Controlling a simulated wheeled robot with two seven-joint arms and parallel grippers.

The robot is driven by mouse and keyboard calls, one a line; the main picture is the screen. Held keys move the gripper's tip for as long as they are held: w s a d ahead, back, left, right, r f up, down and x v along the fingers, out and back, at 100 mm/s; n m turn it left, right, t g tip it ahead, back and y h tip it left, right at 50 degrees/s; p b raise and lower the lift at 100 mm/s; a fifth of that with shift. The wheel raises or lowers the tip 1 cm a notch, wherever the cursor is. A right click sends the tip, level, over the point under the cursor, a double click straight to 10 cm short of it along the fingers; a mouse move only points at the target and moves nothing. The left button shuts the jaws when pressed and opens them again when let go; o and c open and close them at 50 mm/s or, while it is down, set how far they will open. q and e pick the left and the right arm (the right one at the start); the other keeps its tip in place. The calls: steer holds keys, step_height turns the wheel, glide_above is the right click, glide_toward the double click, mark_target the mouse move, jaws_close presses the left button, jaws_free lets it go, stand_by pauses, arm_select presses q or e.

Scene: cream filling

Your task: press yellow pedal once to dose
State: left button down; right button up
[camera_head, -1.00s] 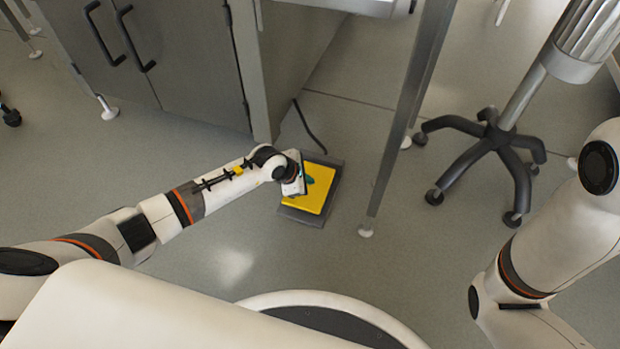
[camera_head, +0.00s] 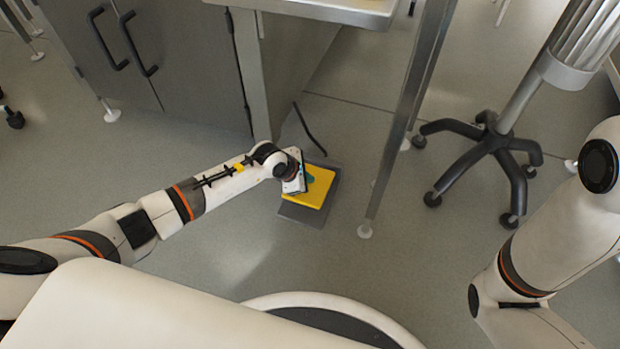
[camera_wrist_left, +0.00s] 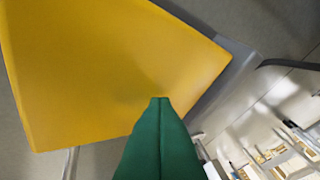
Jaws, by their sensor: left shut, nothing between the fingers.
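The yellow pedal (camera_head: 318,193) sits on a dark grey base plate (camera_head: 298,214) on the floor. Its yellow plate stands raised, with a side edge showing above the base. My left gripper (camera_head: 309,180) is over the pedal, pointing down, and partly covers it. In the left wrist view, the green fingers (camera_wrist_left: 161,102) are shut together with nothing between them. Their tips are at the yellow plate (camera_wrist_left: 100,65); I cannot tell whether they touch it. My right arm is at the right edge, and its gripper is out of view.
A grey cabinet (camera_head: 190,70) stands behind and left of the pedal. A metal table leg (camera_head: 395,150) rises right of it. A black cable (camera_head: 310,130) runs behind the base. A wheeled stand (camera_head: 490,150) is further right. The floor in front of the pedal is clear.

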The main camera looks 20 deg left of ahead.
arm_select(q)
steer(key=shift+a+r+p, duration=0.1)
steer(key=shift+r+p, duration=0.2)
steer(key=shift+r, duration=0.15)
steer(key=shift+w+r, duration=0.1)
steer(key=r+p, duration=0.1)
steer(key=r, duration=0.1)
steer(key=w+r+p, duration=0.1)
steer(key=r+p, duration=0.1)
steer(key=shift+w+r, duration=0.1)
steer(key=shift+r, duration=0.35)
steer(key=shift+w+r+p, duration=0.1)
steer(key=shift+p, duration=0.2)
